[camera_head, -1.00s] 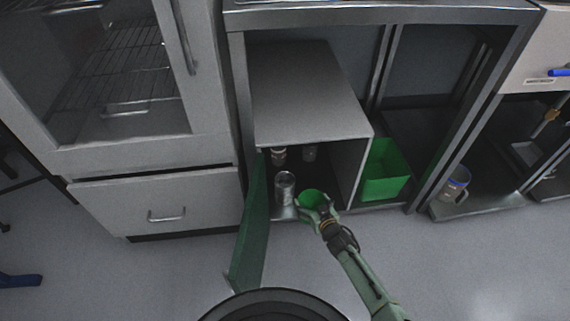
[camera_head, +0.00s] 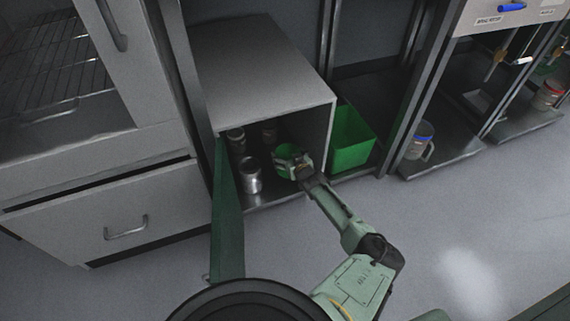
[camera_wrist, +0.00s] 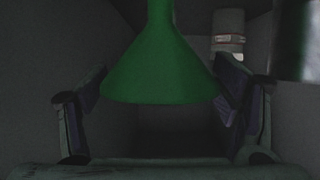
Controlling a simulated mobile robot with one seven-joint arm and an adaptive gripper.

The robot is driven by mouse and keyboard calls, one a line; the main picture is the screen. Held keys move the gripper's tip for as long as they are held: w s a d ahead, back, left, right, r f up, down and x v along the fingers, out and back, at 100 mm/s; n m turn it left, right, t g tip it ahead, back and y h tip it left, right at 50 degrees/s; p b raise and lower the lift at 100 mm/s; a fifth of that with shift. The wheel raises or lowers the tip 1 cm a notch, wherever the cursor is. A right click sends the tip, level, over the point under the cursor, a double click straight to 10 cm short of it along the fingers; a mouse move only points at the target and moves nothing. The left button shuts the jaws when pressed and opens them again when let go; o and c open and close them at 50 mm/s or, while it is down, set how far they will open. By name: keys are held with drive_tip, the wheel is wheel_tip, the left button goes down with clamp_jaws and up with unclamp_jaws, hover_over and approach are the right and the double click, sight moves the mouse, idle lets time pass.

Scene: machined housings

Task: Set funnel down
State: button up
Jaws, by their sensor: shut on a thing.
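The green funnel (camera_wrist: 160,75) is between the fingers of my gripper (camera_wrist: 162,108) in the wrist view, its wide rim toward the gripper and its narrow stem toward the top of the picture. In the head view the funnel (camera_head: 286,152) shows at the end of my gripper (camera_head: 293,165), inside the open grey cabinet (camera_head: 268,65). My gripper is shut on the funnel. Whether the funnel touches the cabinet floor cannot be told.
A metal can (camera_head: 250,178) stands left of the funnel, and two small jars (camera_head: 236,138) (camera_head: 269,133) stand behind. The green cabinet door (camera_head: 227,215) hangs open at left. A green bin (camera_head: 350,140) stands right of the cabinet.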

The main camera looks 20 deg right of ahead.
drive_tip(key=shift+w+f+b, duration=0.15)
drive_tip(key=shift+w+b, duration=0.4)
drive_tip(key=shift+w, duration=0.6)
drive_tip(key=shift+w+a+b, duration=0.1)
drive_tip(key=shift+w+b, duration=0.15)
drive_tip(key=shift+b, duration=0.05)
wheel_tip(320, 180, down, 4)
drive_tip(key=b, duration=0.3)
drive_tip(key=shift+w, duration=0.1)
drive_tip(key=shift+r, duration=0.3)
drive_tip(key=shift+f, duration=0.1)
drive_tip(key=o, duration=0.7)
drive_tip(key=shift+f, duration=0.1)
drive_tip(key=shift+c, duration=0.2)
drive_tip(key=o, duration=0.4)
drive_tip(key=shift+o, duration=0.2)
